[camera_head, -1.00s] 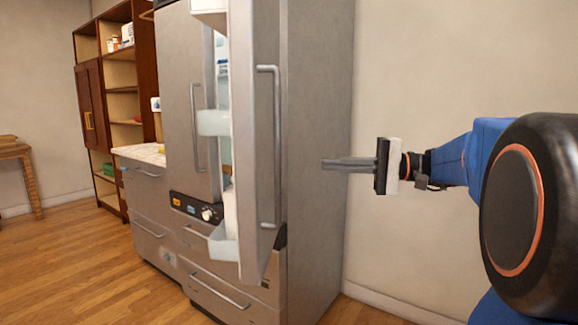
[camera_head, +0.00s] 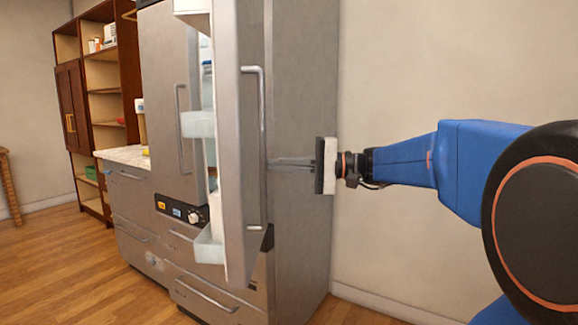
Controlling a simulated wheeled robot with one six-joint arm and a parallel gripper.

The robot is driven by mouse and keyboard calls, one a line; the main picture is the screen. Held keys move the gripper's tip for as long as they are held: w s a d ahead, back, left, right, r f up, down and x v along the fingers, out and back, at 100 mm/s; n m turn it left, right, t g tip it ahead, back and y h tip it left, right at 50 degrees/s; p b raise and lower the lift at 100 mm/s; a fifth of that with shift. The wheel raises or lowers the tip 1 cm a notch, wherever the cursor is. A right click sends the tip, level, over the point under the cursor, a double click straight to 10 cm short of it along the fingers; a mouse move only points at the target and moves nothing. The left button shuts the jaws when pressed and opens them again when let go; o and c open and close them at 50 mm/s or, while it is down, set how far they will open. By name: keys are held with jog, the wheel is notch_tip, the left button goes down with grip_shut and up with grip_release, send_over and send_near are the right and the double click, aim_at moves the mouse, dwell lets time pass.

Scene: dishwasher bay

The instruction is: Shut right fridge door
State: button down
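The right fridge door (camera_head: 236,140) stands open, swung out toward me, with its outer face turned to the right. Its long bar handle (camera_head: 262,150) is on that face, and pale shelf bins (camera_head: 199,124) show on its inner side. The left fridge door (camera_head: 165,90) is shut. My gripper (camera_head: 270,163) points left, level with the door handle, with its fingertips at or close to the handle in the picture. Whether they touch it I cannot tell. The fingers appear close together, seen side-on, and their gap is not clear.
The fridge side (camera_head: 305,230) stands behind my gripper, with a bare wall to its right. Fridge drawers (camera_head: 206,293) are below the open door. A counter (camera_head: 125,157) and a brown shelf unit (camera_head: 105,105) are at left. Wood floor (camera_head: 60,265) lies open at front left.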

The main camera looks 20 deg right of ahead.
aim_at(247, 164)
jog(key=shift+x, duration=1.55)
